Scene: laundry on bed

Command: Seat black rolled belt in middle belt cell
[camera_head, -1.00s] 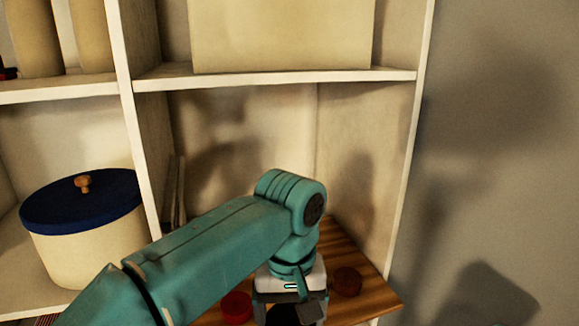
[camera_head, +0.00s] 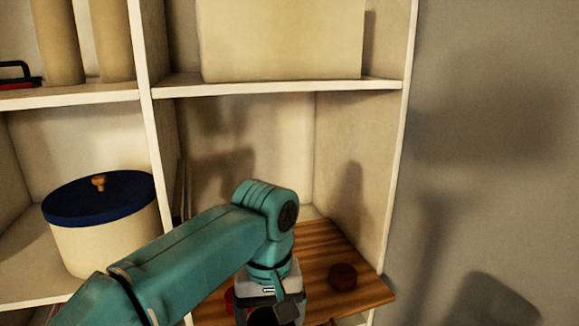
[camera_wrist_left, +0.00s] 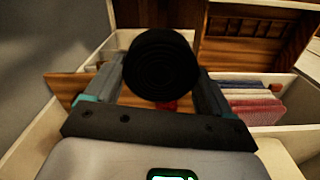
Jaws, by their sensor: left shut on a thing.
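My left gripper (camera_head: 267,312) is shut on the black rolled belt (camera_wrist_left: 160,65), which shows as a dark coil between the fingers in the left wrist view. In the head view, the gripper hangs over the wooden board (camera_head: 325,245), and the belt (camera_head: 286,312) is partly hidden at the bottom edge. A dark red-brown roll (camera_head: 343,276) lies on the board to the right of the gripper. A red roll (camera_head: 228,297) is mostly hidden on its left. The middle belt cell cannot be made out behind my arm and gripper. My right gripper is out of view.
The shelf's right side wall (camera_head: 358,180) and the shelf board (camera_head: 280,88) above bound the space around my arm. A cream pot with a blue lid (camera_head: 98,195) stands in the left compartment. Folded cloths (camera_wrist_left: 250,100) show in the wrist view.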

